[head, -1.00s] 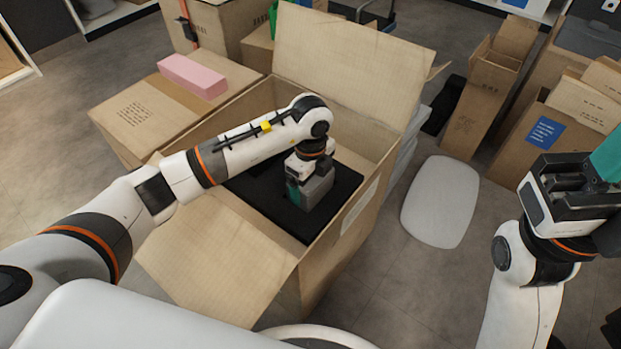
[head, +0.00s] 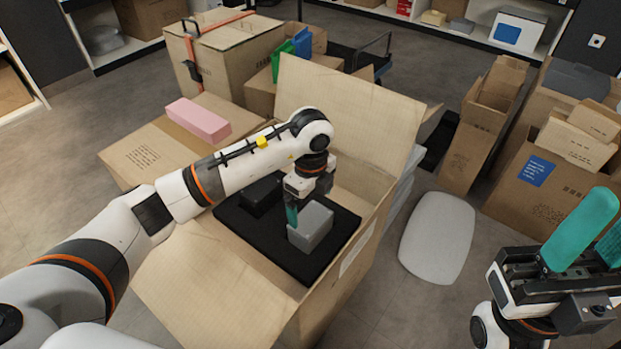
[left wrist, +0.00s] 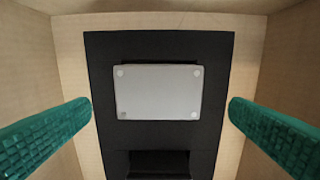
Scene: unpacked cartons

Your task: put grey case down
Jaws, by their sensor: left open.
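The grey case (head: 311,228) rests on the black foam insert (head: 268,240) inside the open carton (head: 215,285). My left gripper (head: 303,208) is open just above the case. In the left wrist view its teal fingers stand wide apart on either side, clear of the case. In the head view one finger is mostly hidden. My right gripper (head: 594,235) is at the right edge, away from the carton, partly cut off.
A dark recess or block (head: 262,193) lies in the insert beside the case. The carton's raised flap (head: 350,115) stands behind my left arm. A pink block (head: 198,120) lies on a closed carton to the left. A pale rounded panel (head: 437,238) lies on the floor at right.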

